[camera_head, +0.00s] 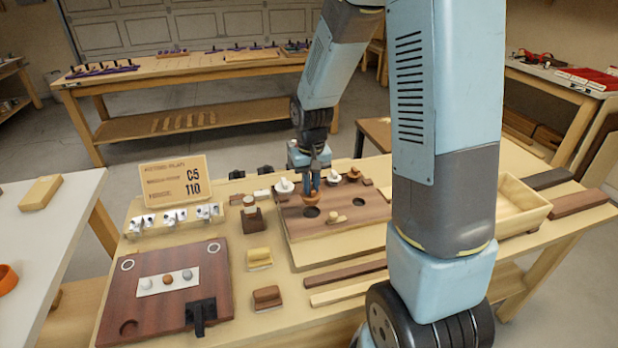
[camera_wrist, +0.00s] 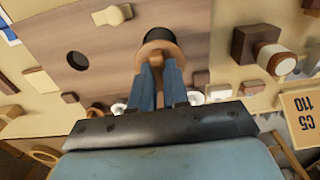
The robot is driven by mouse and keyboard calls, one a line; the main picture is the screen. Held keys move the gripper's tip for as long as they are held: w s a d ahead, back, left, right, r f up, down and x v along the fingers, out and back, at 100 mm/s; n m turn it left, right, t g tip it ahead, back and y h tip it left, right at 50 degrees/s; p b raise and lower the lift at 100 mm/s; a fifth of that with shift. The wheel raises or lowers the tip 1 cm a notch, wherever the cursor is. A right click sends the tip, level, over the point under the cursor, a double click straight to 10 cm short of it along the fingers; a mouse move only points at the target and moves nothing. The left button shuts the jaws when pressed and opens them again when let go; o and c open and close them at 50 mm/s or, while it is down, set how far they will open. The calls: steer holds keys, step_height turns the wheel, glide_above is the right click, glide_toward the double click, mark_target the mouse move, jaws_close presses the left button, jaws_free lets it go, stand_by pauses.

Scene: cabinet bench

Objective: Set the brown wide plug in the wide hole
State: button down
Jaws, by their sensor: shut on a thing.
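My gripper (camera_head: 314,182) is shut on the brown plug (camera_head: 314,199) and holds it over the wooden hole board (camera_head: 300,228). In the wrist view, my gripper (camera_wrist: 159,68) points at the board with the brown plug (camera_wrist: 160,50) between its fingertips. A dark round hole (camera_head: 311,212) lies just in front of the plug in the head view. In the wrist view it shows partly (camera_wrist: 158,35), partly covered by the plug. Another dark hole (camera_head: 358,202) is open to the right. I cannot tell whether the plug touches the board.
A shallow wooden tray (camera_head: 520,205) is at the right, behind my arm.

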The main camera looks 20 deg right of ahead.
mark_target(311, 199)
steer(key=shift+f, duration=1.85)
steer(key=shift+f, duration=1)
stand_by(1.2)
steer(key=c, duration=0.6)
jaws_free()
steer(key=shift+c, duration=0.2)
steer(key=shift+r, duration=0.1)
steer(key=shift+r, duration=3.7)
